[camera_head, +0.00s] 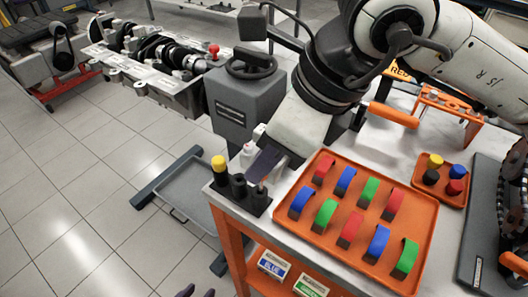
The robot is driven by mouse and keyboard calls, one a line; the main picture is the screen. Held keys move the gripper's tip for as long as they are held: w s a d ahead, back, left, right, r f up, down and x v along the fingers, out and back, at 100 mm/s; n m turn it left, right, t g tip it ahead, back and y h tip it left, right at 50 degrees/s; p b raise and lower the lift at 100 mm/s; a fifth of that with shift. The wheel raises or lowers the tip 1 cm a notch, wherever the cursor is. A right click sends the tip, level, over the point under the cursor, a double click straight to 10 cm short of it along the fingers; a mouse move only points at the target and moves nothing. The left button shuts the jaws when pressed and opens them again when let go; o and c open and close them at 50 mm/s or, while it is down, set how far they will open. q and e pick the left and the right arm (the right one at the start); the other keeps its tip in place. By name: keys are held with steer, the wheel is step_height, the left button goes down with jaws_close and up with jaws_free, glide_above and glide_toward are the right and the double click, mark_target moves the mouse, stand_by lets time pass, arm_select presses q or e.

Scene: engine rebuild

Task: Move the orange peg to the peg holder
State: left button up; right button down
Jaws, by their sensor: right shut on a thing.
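The black peg holder (256,207) stands at the left corner of the white table and has upright tubes. A yellow-topped peg (218,164) stands in its left tube. My right gripper (268,166) comes down from the upper right and is shut just above the right tube. A small orange-brown piece (262,185), seemingly the orange peg, shows below its fingers. The fingers hide most of it, and I cannot tell whether its lower end is inside the tube.
An orange tray (336,235) of red, blue and green curved pieces lies right of the holder. A smaller tray (452,187) holds several coloured pegs. A grey vise-like stand (246,105) rises behind the holder.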

stand_by(0.6)
steer(key=shift+a+b, duration=0.1)
steer(key=shift+b, duration=0.3)
stand_by(0.4)
steer(key=shift+f, duration=0.15)
steer(key=shift+f+b, duration=0.7)
steer(key=shift+b, duration=0.2)
steer(key=shift+f+b, duration=0.45)
steer(key=shift+b, duration=0.05)
stand_by(0.4)
